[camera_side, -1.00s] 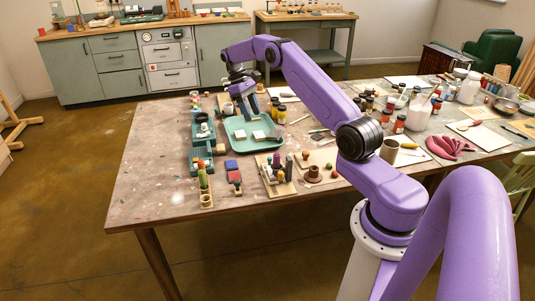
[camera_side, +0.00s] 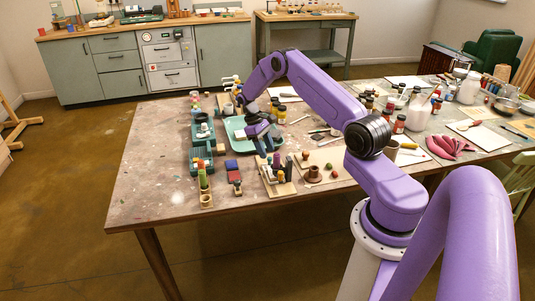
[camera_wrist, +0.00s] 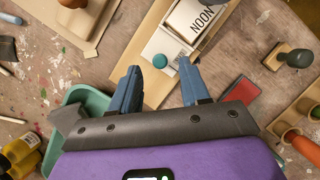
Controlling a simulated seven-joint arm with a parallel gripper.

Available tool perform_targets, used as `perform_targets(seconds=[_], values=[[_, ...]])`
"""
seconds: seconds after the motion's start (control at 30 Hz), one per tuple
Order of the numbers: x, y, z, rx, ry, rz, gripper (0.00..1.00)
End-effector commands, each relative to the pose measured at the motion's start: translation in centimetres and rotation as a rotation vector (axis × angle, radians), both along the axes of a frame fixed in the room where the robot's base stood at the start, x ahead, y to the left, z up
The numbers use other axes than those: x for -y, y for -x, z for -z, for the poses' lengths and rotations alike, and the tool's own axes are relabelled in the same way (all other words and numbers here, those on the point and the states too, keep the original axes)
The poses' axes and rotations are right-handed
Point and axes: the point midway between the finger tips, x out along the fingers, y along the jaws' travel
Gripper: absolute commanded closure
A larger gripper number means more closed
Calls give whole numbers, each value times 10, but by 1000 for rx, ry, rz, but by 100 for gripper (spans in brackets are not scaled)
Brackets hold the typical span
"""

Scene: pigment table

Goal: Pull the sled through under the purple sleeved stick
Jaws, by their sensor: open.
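My gripper (camera_side: 267,150) is open, above the table between the teal tray and the wooden block of upright sticks (camera_side: 277,178). In the wrist view its blue fingertips (camera_wrist: 160,70) stand either side of a small teal knob (camera_wrist: 160,61). The knob is on a pale slide with white cards, one reading NOON, in a long wooden frame (camera_wrist: 152,28); this looks like the sled, but I cannot be sure. I see no gap closed on the knob, and cannot tell the height above it. I cannot pick out the purple sleeved stick with certainty.
The teal tray (camera_side: 240,148) lies just behind my gripper. A red pad (camera_wrist: 241,92) and a dark-handled stamp (camera_wrist: 290,57) are right of the frame in the wrist view. Yellow bottles (camera_wrist: 20,155) stand at lower left.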

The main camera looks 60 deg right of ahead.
Motion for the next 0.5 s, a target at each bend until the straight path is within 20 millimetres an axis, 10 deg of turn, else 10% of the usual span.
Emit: perform_targets(seconds=[0.5], values=[[0,9,21,0,0,0,54]])
